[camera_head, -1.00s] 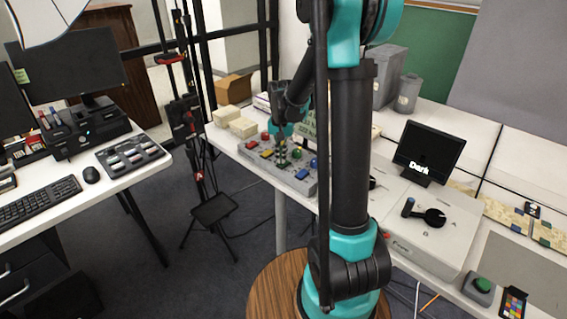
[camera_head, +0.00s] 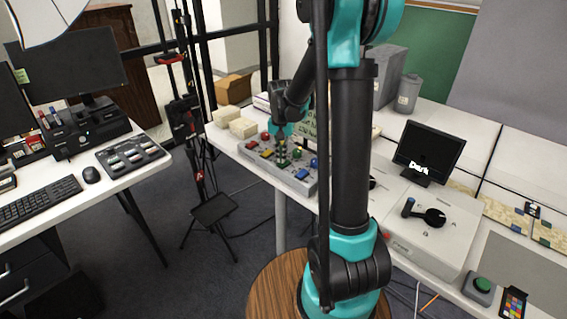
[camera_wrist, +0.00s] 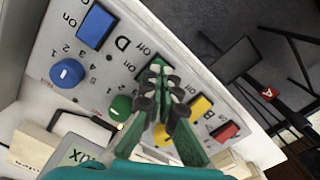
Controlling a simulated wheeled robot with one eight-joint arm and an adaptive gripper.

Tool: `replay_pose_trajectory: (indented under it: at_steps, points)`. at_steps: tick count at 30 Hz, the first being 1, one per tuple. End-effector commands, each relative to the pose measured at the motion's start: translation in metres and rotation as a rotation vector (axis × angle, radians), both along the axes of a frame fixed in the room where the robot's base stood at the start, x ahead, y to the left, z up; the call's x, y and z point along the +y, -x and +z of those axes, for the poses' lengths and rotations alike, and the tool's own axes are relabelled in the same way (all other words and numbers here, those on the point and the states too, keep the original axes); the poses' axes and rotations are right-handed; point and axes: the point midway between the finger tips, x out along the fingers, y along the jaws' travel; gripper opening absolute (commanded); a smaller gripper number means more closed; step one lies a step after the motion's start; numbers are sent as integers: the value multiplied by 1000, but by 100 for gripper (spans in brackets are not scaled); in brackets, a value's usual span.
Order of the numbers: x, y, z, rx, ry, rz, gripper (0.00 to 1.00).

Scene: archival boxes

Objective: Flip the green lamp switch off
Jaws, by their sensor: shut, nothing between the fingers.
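The grey control panel (camera_head: 262,172) lies on the white table and carries coloured rocker switches and round knobs. The green switch (camera_wrist: 157,66) is in the middle of its row in the wrist view, between the blue switch (camera_wrist: 96,27) and the yellow switch (camera_wrist: 200,107). "On" and "Off" are printed at its ends. My gripper (camera_wrist: 162,84) is shut and empty, its fingertips right at the green switch and covering part of it. I cannot tell whether they touch, or which way the switch is tilted. In the head view my gripper (camera_head: 282,154) points down over the panel.
The red switch (camera_wrist: 224,131) is past the yellow one. A small screen reading "Dark" (camera_head: 429,152) stands to the right. Cream boxes (camera_head: 242,128) stand left of the panel.

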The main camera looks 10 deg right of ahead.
Motion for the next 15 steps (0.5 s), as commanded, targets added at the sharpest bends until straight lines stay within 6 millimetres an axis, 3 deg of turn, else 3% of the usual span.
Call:
replay_pose_trajectory:
  at_steps: [15]
  points:
    - [0,0,38,0,0,0,0]
